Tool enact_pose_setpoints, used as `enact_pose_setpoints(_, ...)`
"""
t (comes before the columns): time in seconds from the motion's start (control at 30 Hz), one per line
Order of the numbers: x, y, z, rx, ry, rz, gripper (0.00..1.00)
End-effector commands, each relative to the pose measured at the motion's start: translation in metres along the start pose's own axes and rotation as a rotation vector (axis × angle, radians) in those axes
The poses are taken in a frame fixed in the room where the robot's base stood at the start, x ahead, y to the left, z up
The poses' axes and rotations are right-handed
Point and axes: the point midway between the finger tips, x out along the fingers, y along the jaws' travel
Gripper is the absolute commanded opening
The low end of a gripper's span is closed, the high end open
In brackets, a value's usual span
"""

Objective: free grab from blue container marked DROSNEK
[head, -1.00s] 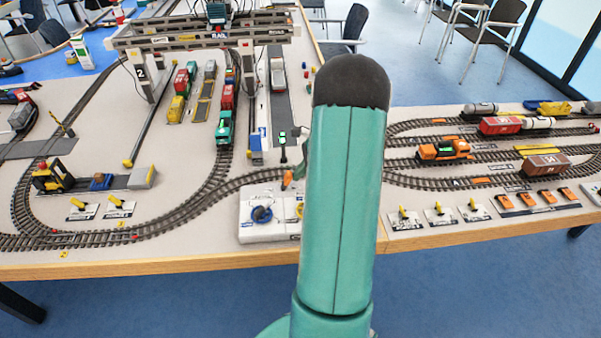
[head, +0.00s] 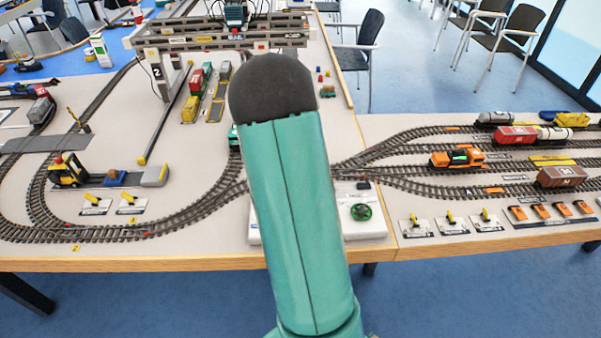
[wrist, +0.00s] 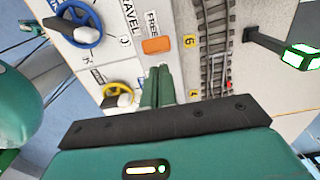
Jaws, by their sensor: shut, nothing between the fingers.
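My gripper (wrist: 158,84) shows in the wrist view as two green fingers shut together with nothing between them. The tips are just below an orange button (wrist: 157,46) beside the word FREE on a white control box. I cannot tell if they touch the box. A blue wheel (wrist: 80,24) and a yellow wheel (wrist: 119,97) sit to the left of the button. In the head view my arm hides the gripper and much of the control box (head: 376,225). The gantry crane (head: 178,42) stands at the back. I cannot make out a grab or a container marked DROSNEK.
A green wheel (head: 361,211) shows on the box right of my arm. Model track (wrist: 214,50) runs right of the button, with a dark post and green-lit head (wrist: 300,56) beyond. A forklift (head: 68,171) stands left and wagons (head: 515,135) right.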

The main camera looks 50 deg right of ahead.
Motion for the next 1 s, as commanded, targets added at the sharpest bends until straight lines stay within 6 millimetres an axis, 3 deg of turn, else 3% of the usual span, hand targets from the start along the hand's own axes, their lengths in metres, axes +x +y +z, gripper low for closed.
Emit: enact_pose_setpoints(1.0,-0.018,0.000,-0.003,0.003,-0.004,0.001,0.00)
